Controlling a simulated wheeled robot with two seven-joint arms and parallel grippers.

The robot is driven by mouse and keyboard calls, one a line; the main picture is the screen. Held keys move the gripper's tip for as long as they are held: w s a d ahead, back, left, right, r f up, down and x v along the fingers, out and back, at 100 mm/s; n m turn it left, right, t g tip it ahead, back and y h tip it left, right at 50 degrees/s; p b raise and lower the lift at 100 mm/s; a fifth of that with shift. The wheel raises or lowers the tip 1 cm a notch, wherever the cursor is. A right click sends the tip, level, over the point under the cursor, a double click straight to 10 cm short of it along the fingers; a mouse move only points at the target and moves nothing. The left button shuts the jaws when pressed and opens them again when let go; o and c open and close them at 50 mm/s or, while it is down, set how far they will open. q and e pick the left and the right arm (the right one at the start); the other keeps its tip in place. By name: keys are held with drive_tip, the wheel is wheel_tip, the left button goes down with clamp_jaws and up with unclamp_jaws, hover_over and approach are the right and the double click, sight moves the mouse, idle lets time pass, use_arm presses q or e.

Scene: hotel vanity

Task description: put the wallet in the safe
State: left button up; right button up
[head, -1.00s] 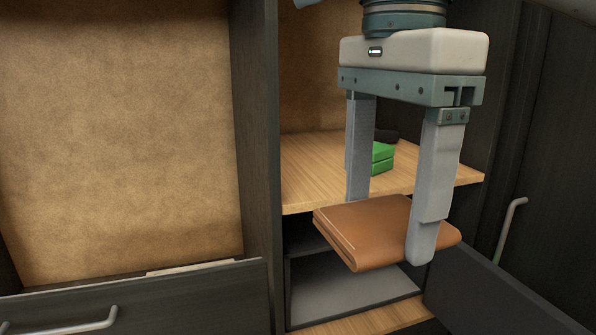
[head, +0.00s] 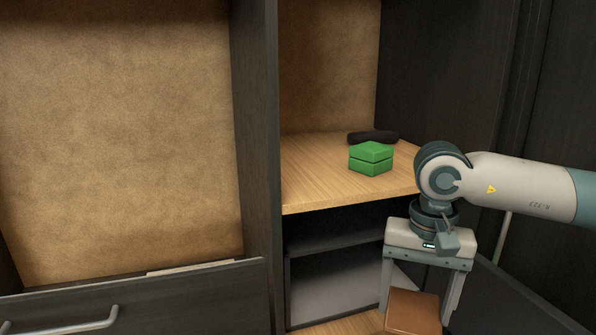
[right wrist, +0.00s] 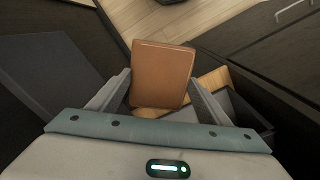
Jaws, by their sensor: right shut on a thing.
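The brown wallet (head: 413,312) is held flat between the fingers of my right gripper (head: 416,300), which is shut on it. The right wrist view shows the wallet (right wrist: 161,75) between both fingertips of the gripper (right wrist: 160,90). The safe (head: 335,270) is the dark open box under the wooden shelf, with a grey floor and an inner ledge; it looks empty in the visible part. The wallet is in front of the safe, low and to the right of its opening. The open dark door (head: 515,300) stands at the right. My left gripper is not in view.
A green stacked box (head: 371,158) and a black rolled object (head: 372,137) lie on the wooden shelf (head: 315,170) above the safe. A drawer (head: 190,300) with a metal handle is at the left. A dark upright panel (head: 258,150) bounds the compartment.

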drive_tip(key=shift+d+f+n, duration=0.3)
drive_tip(key=shift+d+f, duration=0.05)
drive_tip(key=shift+f, duration=0.4)
drive_tip(key=shift+s+f, duration=0.1)
drive_tip(key=shift+f, duration=0.35)
drive_tip(key=s+f+n, duration=0.1)
drive_tip(key=s+f, duration=0.2)
drive_tip(key=f, duration=0.3)
drive_tip(key=s+f+n, duration=0.2)
drive_tip(key=s+f, duration=0.1)
drive_tip(key=f, duration=0.4)
drive_tip(key=shift+s, duration=0.3)
drive_tip(key=shift+r, duration=0.15)
